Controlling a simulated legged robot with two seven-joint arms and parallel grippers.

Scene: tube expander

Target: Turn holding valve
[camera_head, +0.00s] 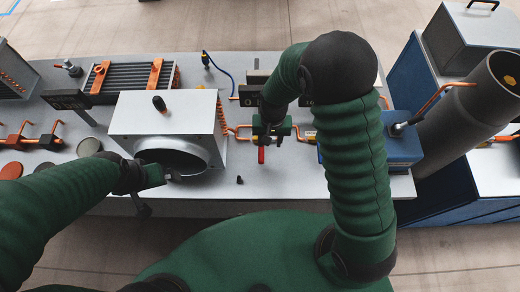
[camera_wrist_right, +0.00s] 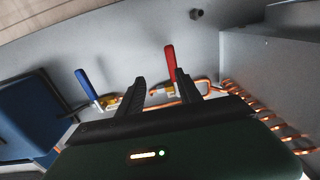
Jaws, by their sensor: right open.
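A valve with a red handle (camera_wrist_right: 171,62) shows in the right wrist view. The red handle also shows in the head view (camera_head: 261,155), just below my right gripper. My right gripper (camera_wrist_right: 160,84) is open, and the red handle appears close to its right finger. Whether they touch is unclear. A valve with a blue handle (camera_wrist_right: 88,84) and brass fitting lies to the left of the fingers. My left gripper (camera_head: 168,176) is at the round opening of the white box (camera_head: 145,115); its jaw state is unclear. I cannot tell which valve is the holding valve.
Copper pipes (camera_wrist_right: 160,104) run between the valves, and a copper coil (camera_wrist_right: 265,115) is at right. A grey workbench (camera_head: 230,205) carries the equipment. A large grey cylinder (camera_head: 460,115) and blue cabinet stand at right. The bench front near the red handle is mostly clear.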

